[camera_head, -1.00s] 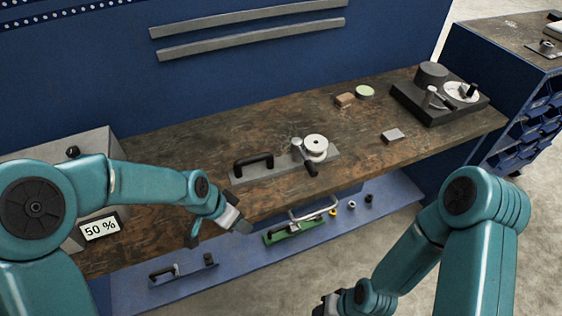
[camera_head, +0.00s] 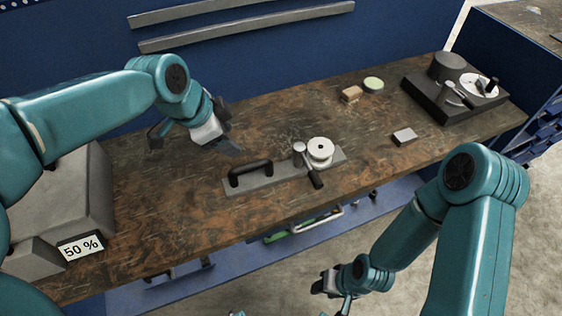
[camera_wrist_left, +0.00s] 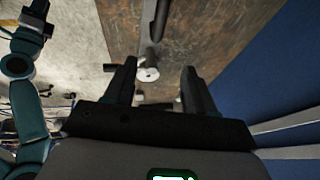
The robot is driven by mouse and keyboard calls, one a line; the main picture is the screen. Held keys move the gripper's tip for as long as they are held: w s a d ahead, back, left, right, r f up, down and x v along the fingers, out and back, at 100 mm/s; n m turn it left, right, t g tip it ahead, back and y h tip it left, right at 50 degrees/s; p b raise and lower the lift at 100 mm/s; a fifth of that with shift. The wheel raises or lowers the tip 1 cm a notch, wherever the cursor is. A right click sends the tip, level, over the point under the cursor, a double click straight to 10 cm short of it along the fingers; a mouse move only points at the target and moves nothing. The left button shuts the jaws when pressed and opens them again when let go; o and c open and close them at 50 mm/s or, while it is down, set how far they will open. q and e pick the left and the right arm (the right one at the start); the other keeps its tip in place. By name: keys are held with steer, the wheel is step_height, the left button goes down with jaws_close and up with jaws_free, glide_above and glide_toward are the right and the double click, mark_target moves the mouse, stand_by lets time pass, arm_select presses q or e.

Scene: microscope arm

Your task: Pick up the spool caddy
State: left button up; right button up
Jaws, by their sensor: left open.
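The spool caddy is a flat grey plate (camera_head: 282,177) on the workbench, with a black bar handle (camera_head: 250,172) at its left end and a white spool (camera_head: 320,150) and a black-gripped lever at its right. My left gripper (camera_head: 193,143) is open and empty, above the bench, behind and left of the handle. In the left wrist view, the white spool (camera_wrist_left: 148,74) shows between the open fingers, with the dark handle (camera_wrist_left: 158,20) at the top. My right gripper (camera_head: 328,287) hangs low in front of the bench, and its jaw opening is unclear.
A grey box with a "50 %" display (camera_head: 80,247) stands at the bench's left end. A small grey block (camera_head: 404,136), a brown block (camera_head: 351,93), a green-topped disc (camera_head: 373,83) and a dark turntable-like device (camera_head: 455,92) stand right. A lower blue shelf (camera_head: 240,272) holds other parts.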

arm_select(q)
steer(key=w, duration=0.1)
steer(key=p, duration=0.1)
glide_toward(261, 162)
steer(key=shift+w+d+f, duration=0.1)
steer(key=shift+w+f, duration=0.3)
steer(key=shift+f, duration=0.2)
steer(key=shift+w+f, duration=0.35)
steer(key=shift+f, duration=0.2)
steer(key=shift+d+f, duration=0.1)
steer(key=shift+f, duration=0.25)
steer(key=shift+s+d+f+p, duration=0.15)
steer(key=shift+f+p, duration=0.2)
steer(key=x, duration=0.2)
steer(key=p+x, duration=0.1)
steer(key=x, duration=0.1)
steer(key=shift+d+f, duration=0.1)
steer(key=shift+d, duration=0.25)
steer(key=shift+w+f, duration=0.2)
steer(key=shift+f, duration=0.05)
steer(key=shift+s+a, duration=0.1)
steer(key=shift+s, duration=0.1)
steer(key=shift+w, duration=0.15)
jaws_close()
arm_select(e)
steer(key=r, duration=0.2)
steer(key=shift+w+r, duration=0.3)
steer(key=shift+r, duration=0.05)
arm_select(q)
steer(key=shift+r, duration=0.1)
